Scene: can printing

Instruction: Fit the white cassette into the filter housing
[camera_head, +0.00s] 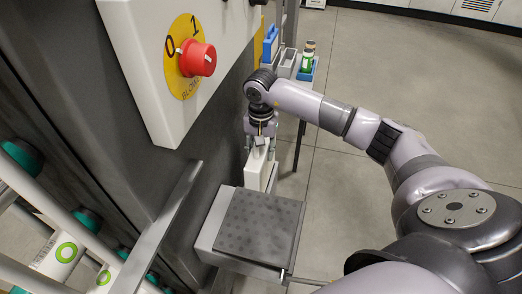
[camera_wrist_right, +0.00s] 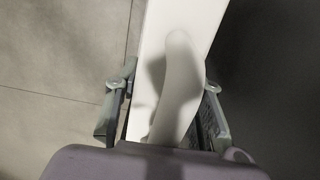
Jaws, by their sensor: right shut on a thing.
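The white cassette (camera_head: 256,170) hangs below my right gripper (camera_head: 259,142) in the head view, beside the dark grey machine wall. In the right wrist view the cassette (camera_wrist_right: 203,22) is a long white slab with a curved white handle (camera_wrist_right: 180,85). The fingers of my right gripper (camera_wrist_right: 165,105) lie on either side of the handle and are shut on it. A grey box (camera_head: 208,238) with a dark, dotted top juts from the machine, nearer than the cassette; I cannot tell whether it is the filter housing. My left gripper is not in view.
A white control panel (camera_head: 140,75) with a red knob (camera_head: 197,59) sits on the machine at upper left. Bins (camera_head: 287,62) with a bottle (camera_head: 307,60) stand behind the gripper. Green-marked white cylinders (camera_head: 62,255) fill the lower left. The floor (camera_head: 440,110) at right is clear.

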